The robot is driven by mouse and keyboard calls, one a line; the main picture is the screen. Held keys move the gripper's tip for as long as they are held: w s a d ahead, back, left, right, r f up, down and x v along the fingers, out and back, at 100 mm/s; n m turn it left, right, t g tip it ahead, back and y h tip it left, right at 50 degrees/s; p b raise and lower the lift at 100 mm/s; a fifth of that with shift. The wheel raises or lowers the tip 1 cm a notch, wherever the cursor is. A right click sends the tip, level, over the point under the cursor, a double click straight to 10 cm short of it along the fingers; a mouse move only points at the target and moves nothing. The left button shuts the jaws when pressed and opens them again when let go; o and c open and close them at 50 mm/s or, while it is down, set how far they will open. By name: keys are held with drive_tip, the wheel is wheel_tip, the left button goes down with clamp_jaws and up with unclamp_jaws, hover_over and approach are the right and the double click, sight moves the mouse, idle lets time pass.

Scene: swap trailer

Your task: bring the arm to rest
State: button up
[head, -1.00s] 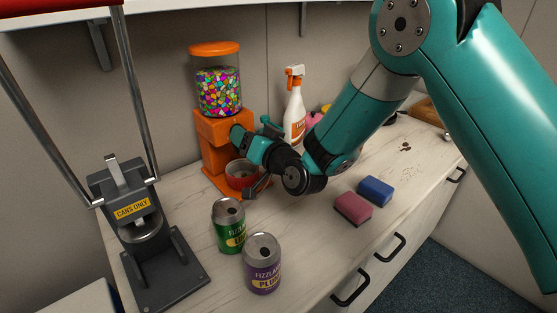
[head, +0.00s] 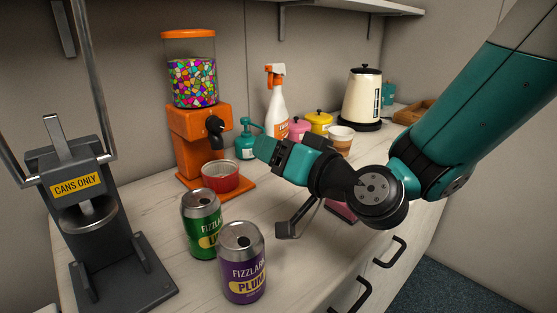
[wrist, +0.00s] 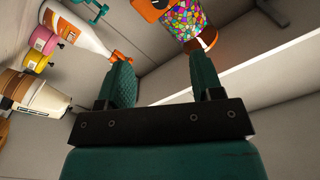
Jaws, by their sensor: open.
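My gripper (head: 268,150) is raised above the counter, right of the orange candy dispenser (head: 195,135) and the red bowl (head: 221,178) on its base. In the wrist view its two fingers (wrist: 163,85) stand apart with nothing between them. The fingers point toward the wall and shelf. My arm is bent, with the wrist over the middle of the counter. It hides part of the counter and most of a pink sponge (head: 342,211).
A green can (head: 202,228) and a purple can (head: 243,265) stand near the front, beside the grey can crusher (head: 85,215). Behind my gripper are a teal pump bottle (head: 246,142), spray bottle (head: 277,108), pink and yellow pots (head: 318,122), cup (head: 340,139) and kettle (head: 361,95). A shelf (head: 330,5) hangs above.

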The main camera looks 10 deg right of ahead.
drive_tip(key=s+a+r+n+g+p, duration=0.25)
drive_tip(key=s+n+g+p, duration=0.25)
drive_tip(key=s+g, duration=0.4)
drive_tip(key=s+d+r+n+g+h+p, duration=0.1)
drive_tip(key=s+d+g+h+p, duration=0.3)
drive_tip(key=s+d, duration=0.5)
drive_tip(key=s+r+g+h, duration=0.1)
drive_tip(key=s+g, duration=0.1)
drive_tip(key=s, duration=0.1)
drive_tip(key=shift+s+d+h, duration=0.35)
drive_tip(key=shift+d+h, duration=0.05)
drive_tip(key=shift+r, duration=0.1)
